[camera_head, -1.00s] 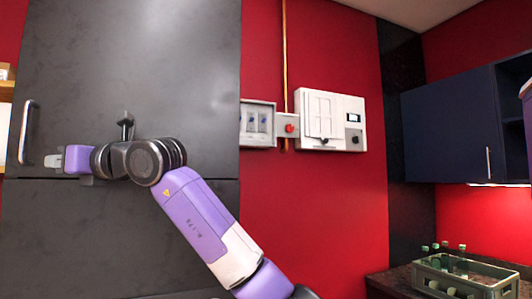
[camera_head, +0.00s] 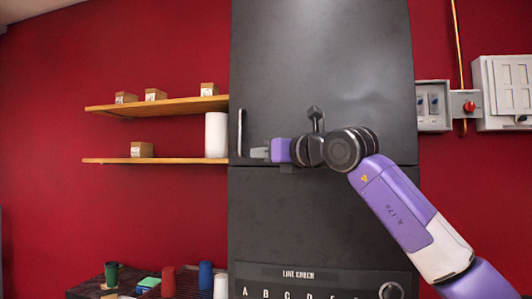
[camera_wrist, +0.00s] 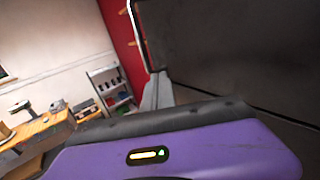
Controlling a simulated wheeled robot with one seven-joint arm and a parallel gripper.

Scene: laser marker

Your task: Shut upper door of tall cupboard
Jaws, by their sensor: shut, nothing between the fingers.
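The tall dark grey cupboard has its upper door (camera_head: 320,65) facing me in the head view. The door's edges look about in line with the lower part (camera_head: 315,215), so it looks shut or nearly so; a small gap cannot be ruled out. Its vertical metal handle (camera_head: 241,132) is at the left edge and also shows in the wrist view (camera_wrist: 136,30). My gripper (camera_head: 258,153) is shut and empty, in front of the door's lower left corner, just right of the handle's lower end. Its fingers (camera_wrist: 157,92) point along the door face; contact with it cannot be told.
Wooden shelves (camera_head: 160,106) with small boxes and a white roll (camera_head: 216,135) are on the red wall at left. A dark counter (camera_head: 85,290) with coloured cups is below. Electrical boxes (camera_head: 433,105) are on the wall at right. My arm crosses the cupboard front.

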